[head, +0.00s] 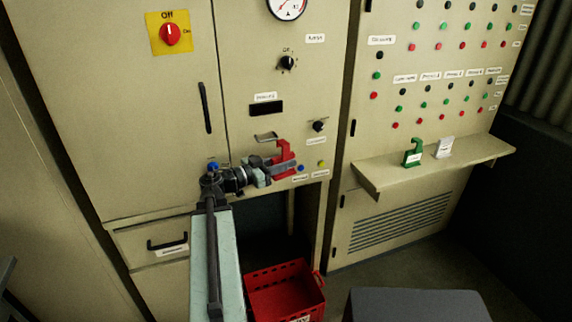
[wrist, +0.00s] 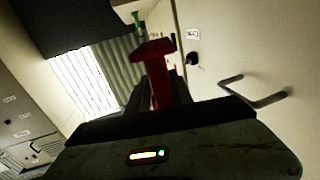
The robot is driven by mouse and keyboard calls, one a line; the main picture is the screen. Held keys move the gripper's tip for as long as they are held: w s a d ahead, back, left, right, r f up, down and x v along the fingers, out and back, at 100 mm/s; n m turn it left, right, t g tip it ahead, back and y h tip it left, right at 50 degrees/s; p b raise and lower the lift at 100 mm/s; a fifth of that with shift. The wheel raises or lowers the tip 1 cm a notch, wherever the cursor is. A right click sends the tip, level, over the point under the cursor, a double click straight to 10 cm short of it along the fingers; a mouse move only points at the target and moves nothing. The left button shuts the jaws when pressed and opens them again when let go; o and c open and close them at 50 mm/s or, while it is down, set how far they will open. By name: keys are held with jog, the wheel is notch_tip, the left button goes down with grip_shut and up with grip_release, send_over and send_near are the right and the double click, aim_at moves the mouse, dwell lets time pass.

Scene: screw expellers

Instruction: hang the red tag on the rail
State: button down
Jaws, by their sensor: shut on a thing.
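The red tag (head: 284,150) has a hooked top and is held upright in my gripper (head: 277,168), in front of the beige cabinet. In the wrist view the red tag (wrist: 156,62) stands between the dark fingers of my gripper (wrist: 165,88), which are shut on it. A short metal bar, which looks like the rail (head: 266,137), sticks out of the cabinet front above and left of the tag. In the wrist view the rail (wrist: 252,92) is to the right of the tag, and the two are apart.
A green tag (head: 412,154) and a white tag (head: 444,147) stand on a shelf (head: 480,158) to the right. A black knob (head: 318,126) is right of the rail. A red crate (head: 286,292) is below, beside a dark box (head: 415,306).

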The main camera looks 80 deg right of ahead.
jog(key=shift+w+d+f+b, duration=0.3)
jog(key=shift+w+d, duration=0.6)
jog(key=shift+d, duration=0.25)
jog(key=shift+w+d+f+b, duration=0.25)
jog(key=shift+w+d, duration=0.6)
jog(key=shift+d, duration=0.3)
jog(key=shift+w+d+f+b, duration=0.3)
jog(key=shift+w+d, duration=0.6)
jog(key=shift+d, duration=0.25)
jog(key=c, duration=1.1)
grip_release()
jog(key=shift+o, duration=0.2)
jog(key=v, duration=0.8)
jog(key=shift+r, duration=0.1)
